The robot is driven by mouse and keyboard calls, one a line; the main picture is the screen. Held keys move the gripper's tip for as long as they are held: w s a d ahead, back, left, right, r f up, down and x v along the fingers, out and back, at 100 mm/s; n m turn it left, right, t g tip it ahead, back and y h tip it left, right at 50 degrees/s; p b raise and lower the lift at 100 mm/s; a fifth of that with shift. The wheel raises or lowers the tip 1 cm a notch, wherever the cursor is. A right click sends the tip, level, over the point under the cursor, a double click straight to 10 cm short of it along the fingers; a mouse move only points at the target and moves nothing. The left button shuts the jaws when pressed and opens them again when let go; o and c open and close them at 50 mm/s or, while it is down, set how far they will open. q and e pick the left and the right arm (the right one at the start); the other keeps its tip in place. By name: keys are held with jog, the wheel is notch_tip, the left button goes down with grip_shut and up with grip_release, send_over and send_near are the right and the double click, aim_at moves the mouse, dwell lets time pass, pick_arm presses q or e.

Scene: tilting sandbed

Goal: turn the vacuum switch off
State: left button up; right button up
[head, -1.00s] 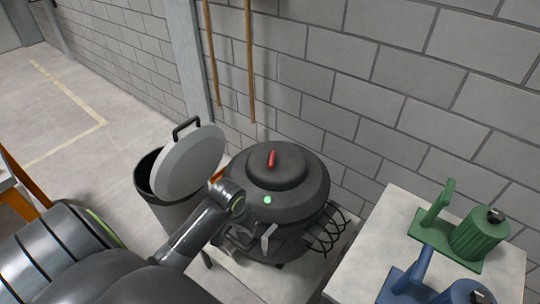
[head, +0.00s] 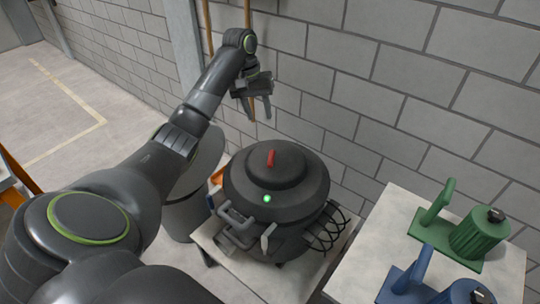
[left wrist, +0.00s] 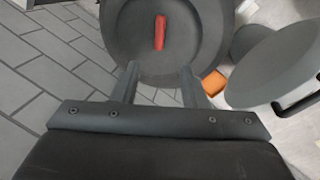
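The vacuum (head: 295,205) is a dark round drum with a domed lid, standing on a pale low slab. A red switch lever (head: 271,158) sits on top of the lid, and a small green light (head: 267,198) glows on the front. In the left wrist view the red lever (left wrist: 160,32) shows at the top, beyond the fingertips. My left gripper (head: 257,106) is raised behind and above the vacuum, near the wall, fingers pointing down. It also shows in the left wrist view (left wrist: 158,78), with its fingers apart and nothing between them. My right gripper is not seen.
A grey bin (head: 185,215) stands left of the vacuum, partly hidden by my left arm. A pale table (head: 375,225) at right holds a green clamp-like device (head: 478,236) and a blue one (head: 410,285). A block wall (head: 380,90) and wooden poles are behind.

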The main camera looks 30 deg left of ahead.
pick_arm(q)
jog(key=b, duration=0.5)
send_near(270, 157)
jog(key=f, duration=0.3)
jog(key=d+f, duration=0.1)
jog(key=f, duration=0.2)
jog(key=w+f, duration=0.1)
jog(key=f, duration=0.2)
jog(key=shift+d+p, duration=0.3)
jog(key=shift+d, duration=0.05)
jog(key=shift+c, duration=0.3)
